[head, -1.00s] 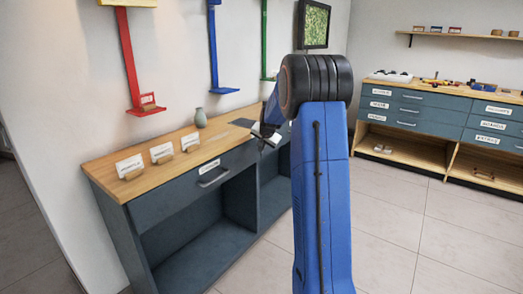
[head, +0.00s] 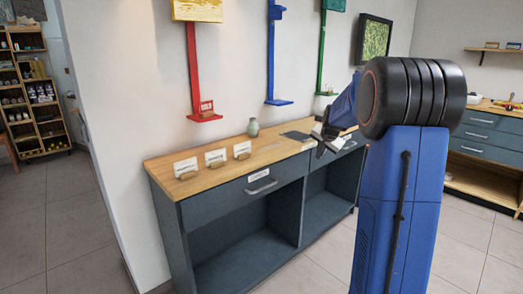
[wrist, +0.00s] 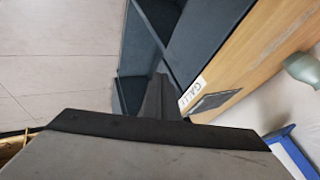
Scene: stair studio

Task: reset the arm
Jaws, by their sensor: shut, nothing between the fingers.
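My blue arm rises at the right of the head view, with its black joint on top. My gripper (head: 322,142) shows left of that joint, in front of the right part of the wooden-topped cabinet. In the wrist view my gripper (wrist: 160,98) is a dark narrow shape with its fingers together and nothing held. Its tip overlaps the cabinet front in the picture; whether it touches anything cannot be told.
The cabinet (head: 165,208) bears several cards, a grey-green vase (head: 253,128) and a dark flat pad (head: 296,136). Red (head: 193,70), blue (head: 271,55) and green (head: 322,50) wall brackets hang above. Shelves (head: 35,95) stand far left. The tiled floor (head: 60,240) is clear at front left.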

